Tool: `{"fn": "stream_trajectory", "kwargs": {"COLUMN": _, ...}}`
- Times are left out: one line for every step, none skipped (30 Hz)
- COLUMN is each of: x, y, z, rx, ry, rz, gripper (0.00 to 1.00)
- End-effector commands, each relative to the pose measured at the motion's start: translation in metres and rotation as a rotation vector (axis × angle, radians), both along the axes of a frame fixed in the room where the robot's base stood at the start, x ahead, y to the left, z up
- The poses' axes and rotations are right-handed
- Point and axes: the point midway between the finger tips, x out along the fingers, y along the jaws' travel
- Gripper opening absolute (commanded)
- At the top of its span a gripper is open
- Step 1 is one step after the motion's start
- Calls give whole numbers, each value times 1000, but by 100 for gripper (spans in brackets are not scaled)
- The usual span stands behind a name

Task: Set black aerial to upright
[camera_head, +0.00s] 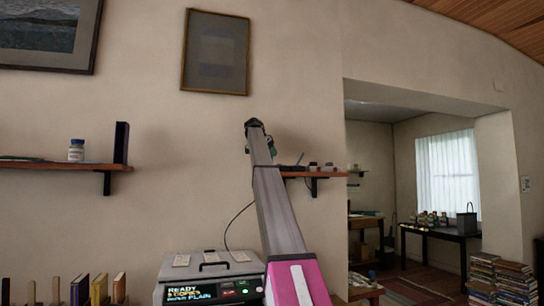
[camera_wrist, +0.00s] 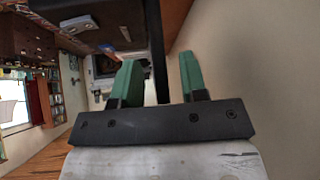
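My gripper (camera_wrist: 159,62) is open in the wrist view, its two green fingers apart. A dark, straight bar (camera_wrist: 156,45) runs between the fingers, with a gap on either side. It may be the black aerial, but I cannot tell for sure. In the head view my gripper (camera_head: 271,146) is at the left end of a small wall shelf (camera_head: 326,174), partly hidden by my arm. A short, thin black piece (camera_head: 300,158) shows tilted just right of it, possibly the aerial. Its base is too small to make out.
Small grey objects (camera_head: 313,167) stand on the same shelf. A grey box device (camera_head: 208,275) with a lit display is below on the left. Another shelf (camera_head: 60,166) holds a jar (camera_head: 76,150) and a dark upright book (camera_head: 121,142). A doorway opens on the right.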

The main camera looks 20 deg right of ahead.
Motion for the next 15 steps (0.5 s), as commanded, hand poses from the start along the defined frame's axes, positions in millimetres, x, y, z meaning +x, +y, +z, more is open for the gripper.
{"fn": "stream_trajectory", "kwargs": {"x": 0, "y": 4, "z": 5, "rx": 0, "ry": -1, "rz": 1, "gripper": 40}}
{"fn": "stream_trajectory", "kwargs": {"x": -1, "y": 6, "z": 8, "rx": 0, "ry": -1, "rz": 1, "gripper": 40}}
{"fn": "stream_trajectory", "kwargs": {"x": -1, "y": 9, "z": 12, "rx": 0, "ry": -1, "rz": 1, "gripper": 40}}
{"fn": "stream_trajectory", "kwargs": {"x": -2, "y": 12, "z": 16, "rx": 0, "ry": -1, "rz": 1, "gripper": 40}}
{"fn": "stream_trajectory", "kwargs": {"x": -2, "y": 15, "z": 20, "rx": 0, "ry": 0, "rz": 0, "gripper": 40}}
{"fn": "stream_trajectory", "kwargs": {"x": -3, "y": 19, "z": 25, "rx": 0, "ry": 0, "rz": 0, "gripper": 40}}
{"fn": "stream_trajectory", "kwargs": {"x": -3, "y": 22, "z": 29, "rx": 0, "ry": 0, "rz": 0, "gripper": 40}}
{"fn": "stream_trajectory", "kwargs": {"x": -4, "y": 26, "z": 34, "rx": 0, "ry": 0, "rz": 0, "gripper": 40}}
{"fn": "stream_trajectory", "kwargs": {"x": -5, "y": 31, "z": 40, "rx": -1, "ry": 0, "rz": 0, "gripper": 40}}
{"fn": "stream_trajectory", "kwargs": {"x": -6, "y": 35, "z": 45, "rx": -1, "ry": 0, "rz": 0, "gripper": 40}}
{"fn": "stream_trajectory", "kwargs": {"x": -7, "y": 38, "z": 50, "rx": 0, "ry": 0, "rz": 0, "gripper": 40}}
{"fn": "stream_trajectory", "kwargs": {"x": -8, "y": 43, "z": 55, "rx": 0, "ry": 0, "rz": 0, "gripper": 40}}
{"fn": "stream_trajectory", "kwargs": {"x": -9, "y": 46, "z": 59, "rx": 0, "ry": 0, "rz": 0, "gripper": 40}}
{"fn": "stream_trajectory", "kwargs": {"x": -9, "y": 49, "z": 63, "rx": 0, "ry": 0, "rz": 0, "gripper": 40}}
{"fn": "stream_trajectory", "kwargs": {"x": -10, "y": 52, "z": 67, "rx": 0, "ry": 0, "rz": 0, "gripper": 40}}
